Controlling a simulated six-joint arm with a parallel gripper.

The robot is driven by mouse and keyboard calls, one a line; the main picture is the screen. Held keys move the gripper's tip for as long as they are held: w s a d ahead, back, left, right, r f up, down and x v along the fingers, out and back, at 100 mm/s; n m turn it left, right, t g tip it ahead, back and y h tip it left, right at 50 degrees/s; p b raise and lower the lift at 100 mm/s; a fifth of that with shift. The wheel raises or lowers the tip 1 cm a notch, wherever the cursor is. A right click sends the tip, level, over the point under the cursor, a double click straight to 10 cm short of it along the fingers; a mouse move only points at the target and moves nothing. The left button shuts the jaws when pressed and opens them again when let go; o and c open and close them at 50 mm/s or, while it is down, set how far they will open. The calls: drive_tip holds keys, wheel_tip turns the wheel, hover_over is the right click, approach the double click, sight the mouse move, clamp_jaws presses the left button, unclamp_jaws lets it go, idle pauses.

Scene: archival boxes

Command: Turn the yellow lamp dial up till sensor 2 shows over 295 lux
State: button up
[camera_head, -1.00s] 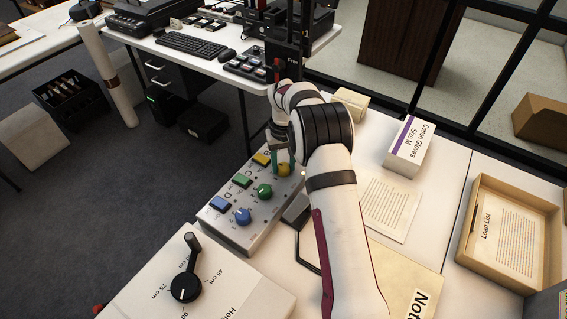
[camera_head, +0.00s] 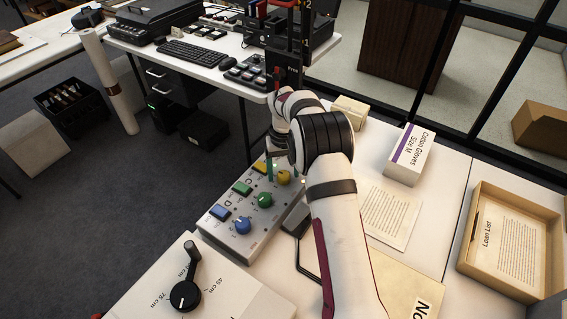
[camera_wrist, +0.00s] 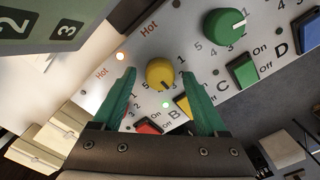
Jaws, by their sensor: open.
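The yellow dial (camera_wrist: 160,73) sits on the grey lamp panel (camera_head: 233,247), and in the wrist view it lies between and just beyond the green fingertips of my gripper (camera_wrist: 158,83). In the head view the yellow dial (camera_head: 284,178) is at the far end of the panel. My gripper is open, with no grip on the dial visible. In the wrist view, a small lamp beside the B switch glows green. A grey-green thing marked 2 and 3 (camera_wrist: 60,22) fills the top left corner of the wrist view. No lux figure is readable.
Green (camera_head: 265,200) and blue (camera_head: 242,226) dials stand along the same panel, with coloured switches beside them. A Cotton Gloves box (camera_head: 408,156) and a Loan List tray (camera_head: 463,254) are to the right. A black lever dial (camera_head: 186,294) is in front.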

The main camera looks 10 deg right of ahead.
sight(284, 174)
wheel_tip(284, 174, up, 16)
drive_tip(key=shift+f, duration=0.2)
